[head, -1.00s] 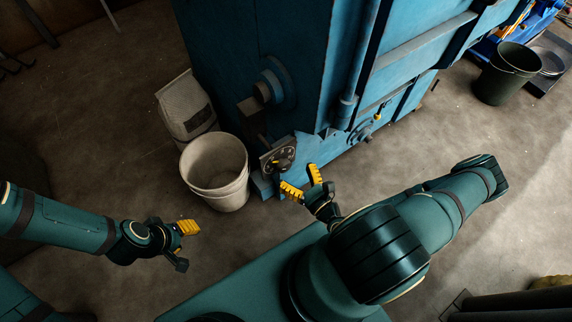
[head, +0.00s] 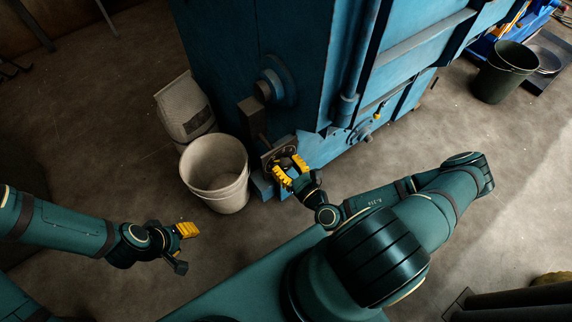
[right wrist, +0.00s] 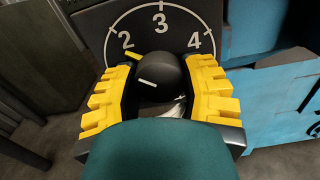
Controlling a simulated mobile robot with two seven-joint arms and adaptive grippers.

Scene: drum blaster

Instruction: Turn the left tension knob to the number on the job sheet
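The black tension knob (right wrist: 160,72), with a short white line on it, sits before a dark dial plate (right wrist: 185,42) marked 2, 3 and 4. A yellow pointer-like strip shows near the 2. My right gripper (head: 290,170) is at the knob. In the right wrist view its yellow fingers (right wrist: 160,85) stand either side of the knob; whether they press on it is unclear. In the head view the fingers mostly hide the knob and dial. My left gripper (head: 185,248) is open and empty at lower left. I see no job sheet.
The large blue machine (head: 270,60) stands behind the dial. A pale bucket (head: 215,175) is close left of the dial, with a grey sack (head: 185,108) behind it. A dark bucket (head: 505,75) stands at upper right.

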